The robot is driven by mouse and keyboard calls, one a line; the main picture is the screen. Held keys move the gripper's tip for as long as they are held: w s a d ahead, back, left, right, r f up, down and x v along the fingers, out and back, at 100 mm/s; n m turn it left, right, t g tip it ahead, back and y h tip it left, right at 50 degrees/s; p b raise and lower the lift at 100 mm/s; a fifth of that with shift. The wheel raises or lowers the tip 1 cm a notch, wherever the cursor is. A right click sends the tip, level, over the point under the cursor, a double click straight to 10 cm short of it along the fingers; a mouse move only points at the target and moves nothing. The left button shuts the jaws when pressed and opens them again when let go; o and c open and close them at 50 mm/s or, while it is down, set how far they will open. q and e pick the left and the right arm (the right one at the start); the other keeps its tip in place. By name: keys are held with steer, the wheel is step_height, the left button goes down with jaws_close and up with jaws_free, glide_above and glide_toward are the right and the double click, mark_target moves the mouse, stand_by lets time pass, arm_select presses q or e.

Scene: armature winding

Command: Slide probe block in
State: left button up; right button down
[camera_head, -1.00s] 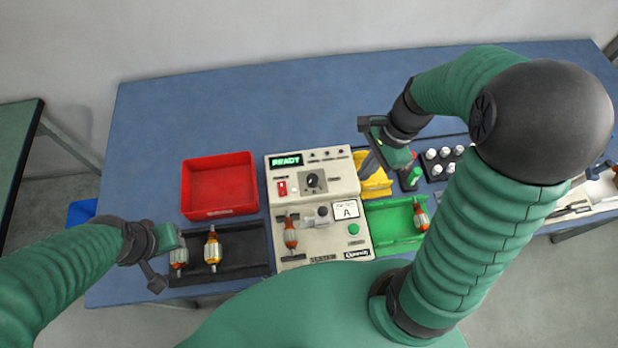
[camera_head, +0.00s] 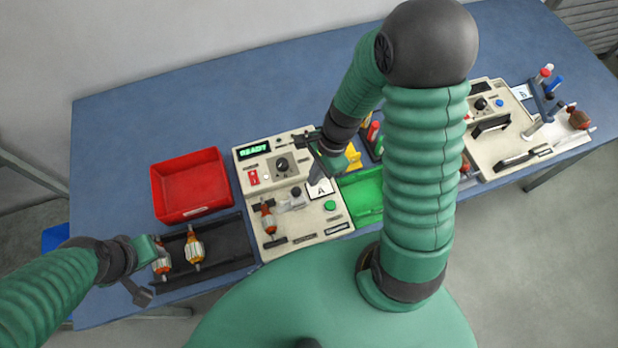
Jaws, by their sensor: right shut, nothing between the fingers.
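The tester (camera_head: 283,237) is a cream panel with a green READY display. An armature (camera_head: 267,218) with orange windings lies in its cradle. The grey probe block (camera_head: 295,200) with a dark knob sits just right of the armature, with a visible gap between them. My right gripper (camera_head: 317,178) is shut and empty above the panel, right of the probe block and near the label marked A. I cannot tell whether it touches the panel. My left gripper (camera_head: 150,272) is beside the left armature in the black tray; its finger gap is unclear.
The black tray (camera_head: 225,258) left of the tester holds two armatures. A red bin (camera_head: 188,185) stands behind it. A green tray (camera_head: 360,197) is right of the tester, partly hidden by my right arm. Another cream station (camera_head: 508,135) stands farther right.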

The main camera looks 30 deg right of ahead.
mark_target(294, 188)
steer(key=shift+a+f, duration=0.1)
steer(key=shift+a, duration=1.05)
steer(key=a, duration=0.1)
steer(key=w+a+p, duration=0.1)
steer(key=a, duration=0.1)
steer(key=shift+a, duration=0.35)
